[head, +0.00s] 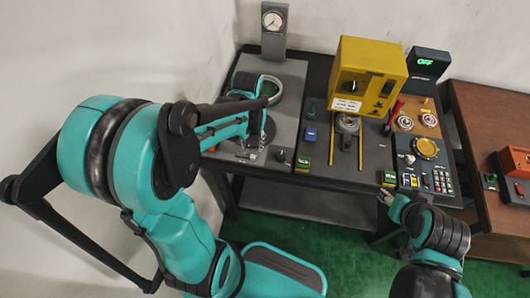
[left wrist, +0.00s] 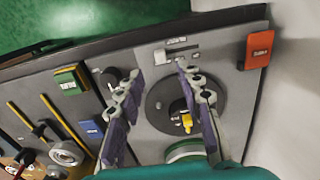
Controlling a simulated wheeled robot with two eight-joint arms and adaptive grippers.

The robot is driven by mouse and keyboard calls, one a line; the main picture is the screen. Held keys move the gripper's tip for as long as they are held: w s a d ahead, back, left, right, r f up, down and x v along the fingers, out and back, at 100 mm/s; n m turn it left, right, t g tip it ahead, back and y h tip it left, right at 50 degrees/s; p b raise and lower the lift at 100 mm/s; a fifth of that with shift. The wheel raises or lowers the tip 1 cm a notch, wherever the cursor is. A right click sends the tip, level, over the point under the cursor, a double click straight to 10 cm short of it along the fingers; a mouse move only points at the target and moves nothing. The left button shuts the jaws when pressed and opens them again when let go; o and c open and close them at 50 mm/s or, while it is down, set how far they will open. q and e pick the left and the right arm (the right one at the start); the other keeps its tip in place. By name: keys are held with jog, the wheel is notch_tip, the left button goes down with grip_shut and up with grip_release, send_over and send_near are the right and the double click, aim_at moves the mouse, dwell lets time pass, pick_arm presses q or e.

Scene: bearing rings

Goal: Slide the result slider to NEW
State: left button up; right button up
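A small slider-like fitting (left wrist: 180,54) with a light plate sits on the grey panel near its front edge in the left wrist view. Its lettering is too small to read. In the head view it shows as a small pale fitting (head: 245,154) at the panel's front left. My left gripper (left wrist: 160,78) is open, its two fingers spread above the panel just short of the fitting, with nothing between them. In the head view my left arm partly hides this gripper (head: 258,146). My right gripper (head: 385,197) is by the table's front edge; its opening is unclear.
A dark round disc (left wrist: 160,106) with a yellow piece lies below my left fingers. A dark knob (left wrist: 112,77), a green button (left wrist: 70,84) and an orange-red box (left wrist: 259,49) are nearby. A yellow machine (head: 372,72) and a gauge post (head: 274,36) stand farther back.

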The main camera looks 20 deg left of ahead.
aim_at(252, 156)
pick_arm(q)
notch_tip(252, 156, down, 7)
jog(key=b, duration=0.3)
jog(key=shift+f, duration=0.1)
jog(key=shift+s+a, duration=0.1)
grip_shut()
